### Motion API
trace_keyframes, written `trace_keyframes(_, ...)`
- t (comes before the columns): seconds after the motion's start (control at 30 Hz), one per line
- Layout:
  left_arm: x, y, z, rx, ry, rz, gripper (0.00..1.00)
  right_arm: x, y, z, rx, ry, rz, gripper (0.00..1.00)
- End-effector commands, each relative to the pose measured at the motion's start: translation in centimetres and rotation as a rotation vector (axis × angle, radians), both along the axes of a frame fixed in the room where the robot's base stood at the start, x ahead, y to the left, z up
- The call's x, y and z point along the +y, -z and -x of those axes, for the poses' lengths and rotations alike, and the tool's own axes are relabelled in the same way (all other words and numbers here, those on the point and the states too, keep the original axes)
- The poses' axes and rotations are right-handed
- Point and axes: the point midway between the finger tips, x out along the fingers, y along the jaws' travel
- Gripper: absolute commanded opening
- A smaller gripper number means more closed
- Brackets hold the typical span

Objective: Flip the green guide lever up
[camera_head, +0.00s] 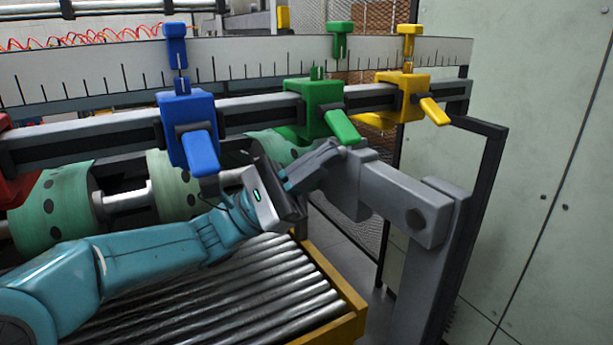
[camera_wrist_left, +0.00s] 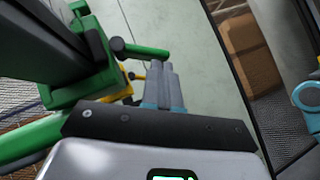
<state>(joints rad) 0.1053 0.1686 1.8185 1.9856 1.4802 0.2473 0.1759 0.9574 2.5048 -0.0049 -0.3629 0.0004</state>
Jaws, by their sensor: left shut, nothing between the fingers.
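The green guide (camera_head: 312,98) is clamped on the grey rail, between the blue and yellow guides. Its green lever (camera_head: 341,126) slants down and outward from the block. In the left wrist view the green guide block (camera_wrist_left: 78,62) is at the upper left, and its lever (camera_wrist_left: 148,51) sticks out from a dark pivot. My left gripper (camera_head: 334,150) is shut and empty, with its fingertips just below the lever's lower end. In the wrist view the shut fingers (camera_wrist_left: 160,68) appear close to the lever; I cannot tell whether they touch. My right gripper is not in view.
The blue guide (camera_head: 187,118) and the yellow guide (camera_head: 402,92) flank the green one, their levers slanting down. A grey bracket and post (camera_head: 430,215) stand close right of my gripper. A roller conveyor (camera_head: 230,300) lies below, with green rollers (camera_head: 60,205) behind my arm.

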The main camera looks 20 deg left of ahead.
Motion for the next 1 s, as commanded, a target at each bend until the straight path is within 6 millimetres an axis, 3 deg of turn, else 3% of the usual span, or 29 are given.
trace_keyframes(1.0,-0.63,-0.62,0.5,0.063,0.001,0.078,0.0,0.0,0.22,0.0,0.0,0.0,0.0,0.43)
